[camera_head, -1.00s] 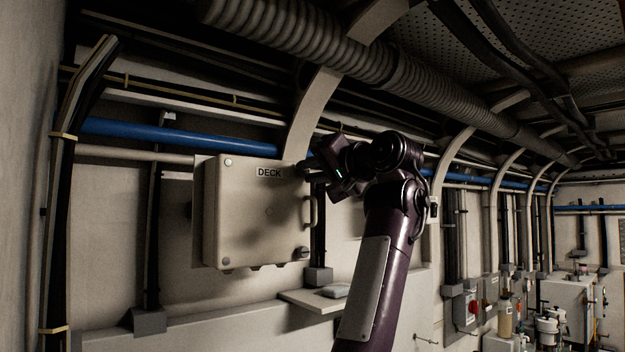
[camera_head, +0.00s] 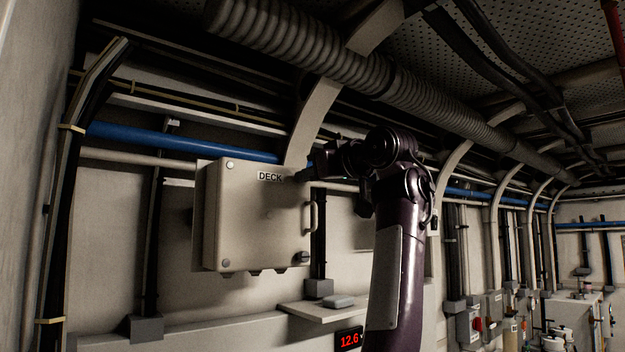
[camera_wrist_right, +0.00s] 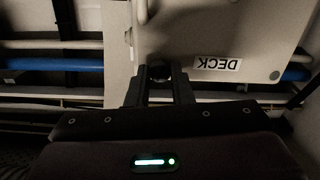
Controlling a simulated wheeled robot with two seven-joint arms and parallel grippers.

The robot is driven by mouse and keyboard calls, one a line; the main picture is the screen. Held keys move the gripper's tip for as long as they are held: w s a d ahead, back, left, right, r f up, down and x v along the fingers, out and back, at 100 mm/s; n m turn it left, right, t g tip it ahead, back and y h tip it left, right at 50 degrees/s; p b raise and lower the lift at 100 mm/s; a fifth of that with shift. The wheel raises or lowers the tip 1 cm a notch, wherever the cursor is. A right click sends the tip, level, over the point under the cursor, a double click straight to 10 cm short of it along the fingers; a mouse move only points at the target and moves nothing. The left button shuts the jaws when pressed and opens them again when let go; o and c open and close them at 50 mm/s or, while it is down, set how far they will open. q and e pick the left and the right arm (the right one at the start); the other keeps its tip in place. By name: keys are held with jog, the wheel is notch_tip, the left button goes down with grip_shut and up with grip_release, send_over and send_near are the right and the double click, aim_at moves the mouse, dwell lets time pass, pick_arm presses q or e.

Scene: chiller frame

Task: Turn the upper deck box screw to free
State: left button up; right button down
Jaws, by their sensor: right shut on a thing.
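The cream deck box (camera_head: 255,225) with its "DECK" label hangs on the wall left of centre in the head view, its door closed. My right gripper (camera_head: 305,172) reaches the box's upper right corner from the right. In the right wrist view, where the label is upside down, the two fingers (camera_wrist_right: 160,80) are shut on the dark round upper screw (camera_wrist_right: 160,71) at the box's edge. In the head view the gripper hides this screw. The lower right screw (camera_head: 303,258) shows below the door handle (camera_head: 314,216). My left gripper is out of view.
A blue pipe (camera_head: 180,139) runs behind the box. A ribbed duct (camera_head: 300,45) passes overhead. Other wall boxes (camera_head: 470,325) stand farther right.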

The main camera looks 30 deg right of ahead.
jog(key=shift+n+h, duration=0.3)
jog(key=shift+n, duration=1.4)
jog(key=c, duration=1.3)
grip_release()
jog(key=shift+w, duration=0.15)
jog(key=shift+b, duration=0.3)
jog(key=s+b, duration=0.1)
jog(key=s, duration=0.1)
jog(key=s+b, duration=0.2)
jog(key=s, duration=0.1)
jog(key=s+b, duration=0.1)
jog(key=s, duration=0.1)
jog(key=shift+s+d+r, duration=0.25)
jog(key=shift+s, duration=0.15)
